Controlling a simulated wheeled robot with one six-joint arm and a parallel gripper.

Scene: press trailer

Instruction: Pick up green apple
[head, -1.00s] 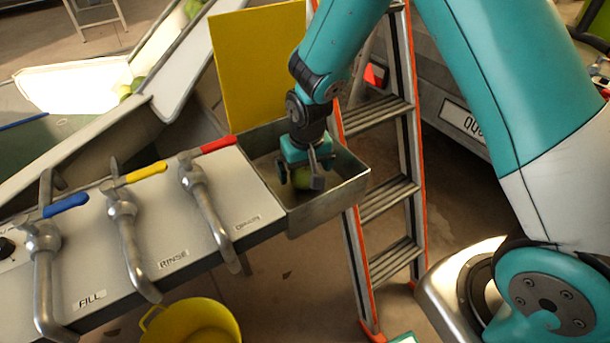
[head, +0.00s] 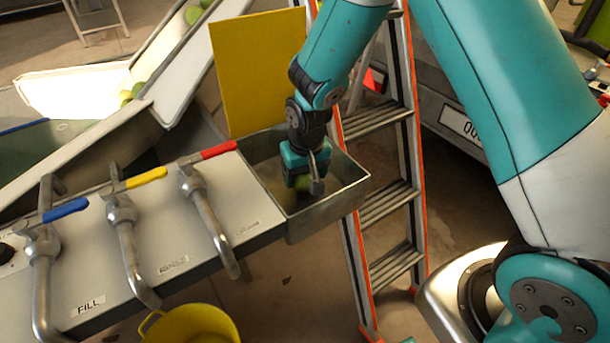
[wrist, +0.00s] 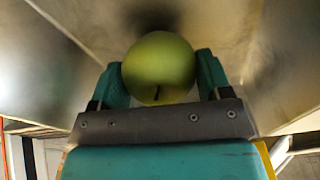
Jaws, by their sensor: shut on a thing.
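The green apple (wrist: 158,68) sits between the two fingers of my gripper (wrist: 160,82) in the wrist view, with its dark stem facing the camera. The fingers touch it on both sides. In the head view my gripper (head: 305,184) points down inside the metal tray (head: 322,218) at the end of the counter. The apple (head: 302,183) is mostly hidden there behind the gripper. I cannot tell whether the apple touches the tray's floor.
A yellow panel (head: 258,75) stands behind the tray, and a stepladder (head: 385,205) stands close on its right. Taps with blue, yellow and red (head: 207,153) handles line the counter to the left. A yellow bucket (head: 192,325) is below. More green fruit (head: 138,90) lies on the chute.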

